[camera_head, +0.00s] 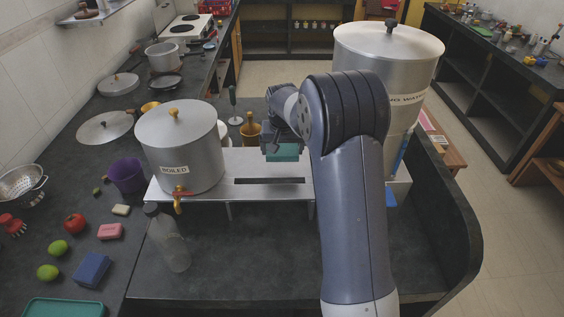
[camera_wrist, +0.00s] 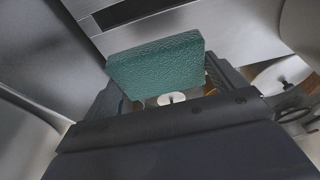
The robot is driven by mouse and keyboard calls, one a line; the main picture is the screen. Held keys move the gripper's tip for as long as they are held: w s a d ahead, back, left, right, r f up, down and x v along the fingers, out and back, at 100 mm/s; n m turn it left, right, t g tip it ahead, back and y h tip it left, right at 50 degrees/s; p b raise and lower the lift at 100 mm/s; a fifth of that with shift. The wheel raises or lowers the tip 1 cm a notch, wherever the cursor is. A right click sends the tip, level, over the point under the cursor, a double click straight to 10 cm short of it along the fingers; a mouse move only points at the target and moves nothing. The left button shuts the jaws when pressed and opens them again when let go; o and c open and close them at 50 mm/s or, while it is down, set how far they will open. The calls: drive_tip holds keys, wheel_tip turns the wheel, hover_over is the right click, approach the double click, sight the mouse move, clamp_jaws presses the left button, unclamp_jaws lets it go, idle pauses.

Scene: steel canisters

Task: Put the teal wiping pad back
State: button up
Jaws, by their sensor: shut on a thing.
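The teal wiping pad (camera_wrist: 158,66) is a textured block held between the fingers of my gripper (camera_wrist: 165,92), which is shut on it. In the head view the pad (camera_head: 284,152) hangs from my gripper (camera_head: 282,143) over or near the steel stand (camera_head: 232,168), to the right of the canister marked BOILED (camera_head: 180,150). The pad looks apart from the stand, but its exact height is hard to tell. My arm hides part of the stand's right side.
A large steel canister (camera_head: 375,60) stands at the right, close to my arm. A clear bottle (camera_head: 167,240) stands before the stand. A dark slot (camera_head: 268,181) runs along the stand's top. A blue sponge (camera_head: 91,270) and a teal tray (camera_head: 63,308) lie at the left.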

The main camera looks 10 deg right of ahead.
sight(283, 171)
drive_tip(key=shift+f+p, duration=0.5)
drive_tip(key=shift+f, duration=2.5)
drive_tip(key=shift+f, duration=0.2)
drive_tip(key=o, duration=0.7)
drive_tip(key=shift+r, duration=0.1)
drive_tip(key=shift+r, duration=0.2)
drive_tip(key=b+v, duration=0.2)
drive_tip(key=v, duration=1)
drive_tip(key=shift+f, duration=0.1)
